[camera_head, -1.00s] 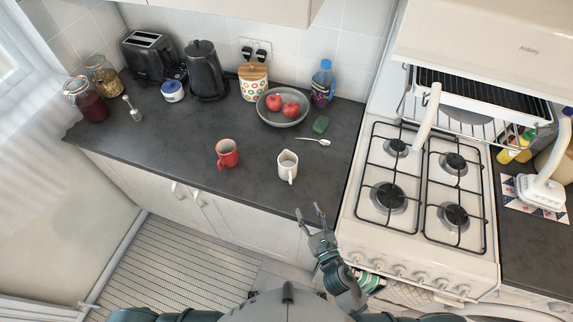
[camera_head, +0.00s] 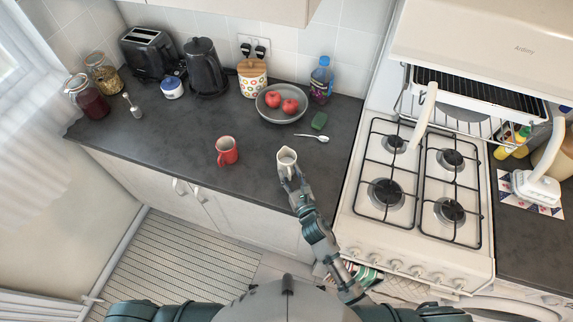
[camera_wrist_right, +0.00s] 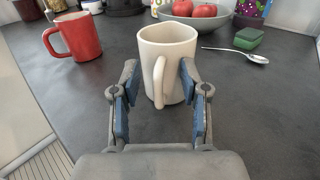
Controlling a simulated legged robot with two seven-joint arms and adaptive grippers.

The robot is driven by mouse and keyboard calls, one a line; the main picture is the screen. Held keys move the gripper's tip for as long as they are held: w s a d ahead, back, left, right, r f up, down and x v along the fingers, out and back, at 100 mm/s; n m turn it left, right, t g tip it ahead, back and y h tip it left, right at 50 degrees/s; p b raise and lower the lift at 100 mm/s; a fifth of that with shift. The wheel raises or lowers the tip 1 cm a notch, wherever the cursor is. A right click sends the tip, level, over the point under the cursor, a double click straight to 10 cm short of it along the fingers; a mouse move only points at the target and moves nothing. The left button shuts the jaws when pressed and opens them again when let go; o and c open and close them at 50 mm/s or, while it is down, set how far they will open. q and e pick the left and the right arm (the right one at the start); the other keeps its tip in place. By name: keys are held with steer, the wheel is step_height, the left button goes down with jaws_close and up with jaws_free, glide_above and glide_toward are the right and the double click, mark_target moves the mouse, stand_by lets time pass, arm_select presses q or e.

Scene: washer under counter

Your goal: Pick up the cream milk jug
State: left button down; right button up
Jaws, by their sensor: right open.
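The cream milk jug (camera_head: 287,159) stands upright on the dark counter near its front edge. It also shows in the right wrist view (camera_wrist_right: 170,48), with its handle facing me. My right gripper (camera_head: 290,179) is at the near side of the jug. In the right wrist view its open fingers (camera_wrist_right: 158,82) stand either side of the jug's handle, with blue pads facing inward. I cannot tell whether a finger touches the jug. The fingers partly hide the jug's lower part in the head view. My left gripper is not in view.
A red mug (camera_head: 227,151) stands left of the jug. A teaspoon (camera_head: 312,137), a green sponge (camera_head: 319,121) and a grey bowl of red fruit (camera_head: 270,113) lie behind. The cooker (camera_head: 418,240) is to the right.

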steer(key=shift+s+d, duration=0.1)
steer(key=shift+c, duration=1.2)
jaws_close()
steer(key=shift+r, duration=0.1)
steer(key=shift+r, duration=0.15)
steer(key=shift+r+p, duration=0.35)
steer(key=shift+r, duration=1.2)
steer(key=s+r+b, duration=0.1)
steer(key=s, duration=1.5)
steer(key=shift+a+r+b, duration=0.2)
steer(key=shift+r+b, duration=0.1)
steer(key=shift+b, duration=0.05)
